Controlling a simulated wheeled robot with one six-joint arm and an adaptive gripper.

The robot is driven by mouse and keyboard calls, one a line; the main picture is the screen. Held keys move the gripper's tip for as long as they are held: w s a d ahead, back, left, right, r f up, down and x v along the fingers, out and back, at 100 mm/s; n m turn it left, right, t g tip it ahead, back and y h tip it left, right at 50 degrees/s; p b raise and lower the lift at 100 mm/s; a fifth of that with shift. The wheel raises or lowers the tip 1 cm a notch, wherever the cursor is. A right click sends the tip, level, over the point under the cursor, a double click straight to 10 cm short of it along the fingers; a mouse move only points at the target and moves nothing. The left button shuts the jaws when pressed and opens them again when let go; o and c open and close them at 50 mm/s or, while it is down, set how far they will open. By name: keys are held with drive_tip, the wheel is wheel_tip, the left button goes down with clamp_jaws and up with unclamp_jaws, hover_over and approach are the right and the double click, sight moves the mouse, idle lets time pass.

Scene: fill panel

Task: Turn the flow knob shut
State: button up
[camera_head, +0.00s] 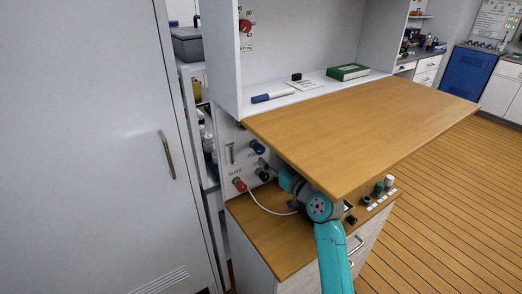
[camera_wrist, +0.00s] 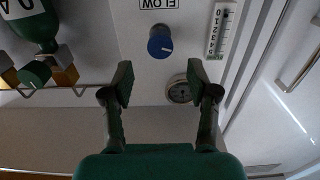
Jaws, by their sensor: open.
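The blue flow knob (camera_wrist: 160,46) is on a pale panel (camera_wrist: 135,80) below an upside-down "FLOW" label in the wrist view. It has a white pointer mark. It also shows as a small blue knob (camera_head: 258,147) in the head view. My gripper (camera_wrist: 160,76) is open and empty, its two fingers apart with the knob ahead of the gap, not between the fingertips. In the head view my gripper (camera_head: 263,168) is small and dark in front of the panel, under the wooden top.
A round gauge (camera_wrist: 179,92) is partly behind the right finger. A scale tube (camera_wrist: 221,32) is right of the knob; a green bottle (camera_wrist: 36,28) is at left. A red knob (camera_head: 239,184) sits low on the panel. The wooden worktop (camera_head: 370,125) overhangs my arm.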

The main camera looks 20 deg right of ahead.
sight(261, 150)
drive_tip(key=x, duration=0.6)
drive_tip(key=shift+w+a, duration=0.1)
drive_tip(key=shift+w, duration=0.2)
clamp_jaws()
